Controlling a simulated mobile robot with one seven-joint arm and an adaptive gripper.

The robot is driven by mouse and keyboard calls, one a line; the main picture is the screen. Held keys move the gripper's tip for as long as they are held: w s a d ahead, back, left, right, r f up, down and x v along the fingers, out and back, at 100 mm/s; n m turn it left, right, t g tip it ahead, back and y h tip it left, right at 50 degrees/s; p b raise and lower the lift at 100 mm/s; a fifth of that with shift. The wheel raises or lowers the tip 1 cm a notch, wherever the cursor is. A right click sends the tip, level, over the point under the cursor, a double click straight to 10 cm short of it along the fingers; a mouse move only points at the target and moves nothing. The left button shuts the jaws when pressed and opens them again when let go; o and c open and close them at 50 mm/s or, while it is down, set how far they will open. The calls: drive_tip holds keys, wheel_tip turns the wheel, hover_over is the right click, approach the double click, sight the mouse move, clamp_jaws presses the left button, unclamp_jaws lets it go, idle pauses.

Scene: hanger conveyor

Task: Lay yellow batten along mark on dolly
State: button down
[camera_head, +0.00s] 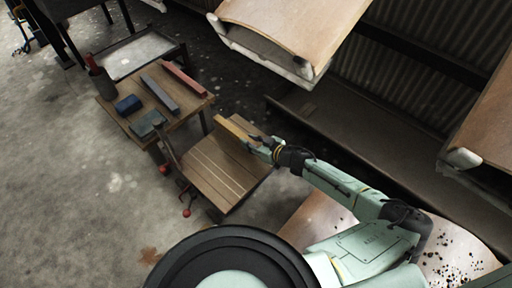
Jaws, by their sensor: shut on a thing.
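The yellow batten (231,131) is in my gripper (262,146), near its right end. It slants from upper left to lower right over the far edge of the dolly. The dolly (207,178) has a brown plank top with pale lines running lengthwise. I cannot tell which line is the mark, or whether the batten touches the dolly top. My gripper is shut on the batten and hides its right end.
A wooden table (119,116) left of the dolly holds a red batten (186,80), a grey batten (160,94), a blue block (128,105) and a green block (147,124). Large brown panels (292,22) hang above. Open floor (70,190) lies at left.

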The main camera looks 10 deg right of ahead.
drive_tip(key=shift+w+d+f, duration=0.15)
drive_tip(key=shift+w+d, duration=0.05)
drive_tip(key=shift+d, duration=0.85)
drive_tip(key=shift+d+f, duration=0.1)
drive_tip(key=shift+f, duration=0.05)
drive_tip(key=shift+f+b, duration=1.55)
drive_tip(key=shift+f, duration=0.2)
drive_tip(key=c, duration=1.3)
unclamp_jaws()
drive_tip(key=shift+r, duration=0.25)
drive_tip(key=p+v, duration=0.6)
drive_tip(key=v, duration=0.6)
drive_tip(key=shift+f, duration=0.1)
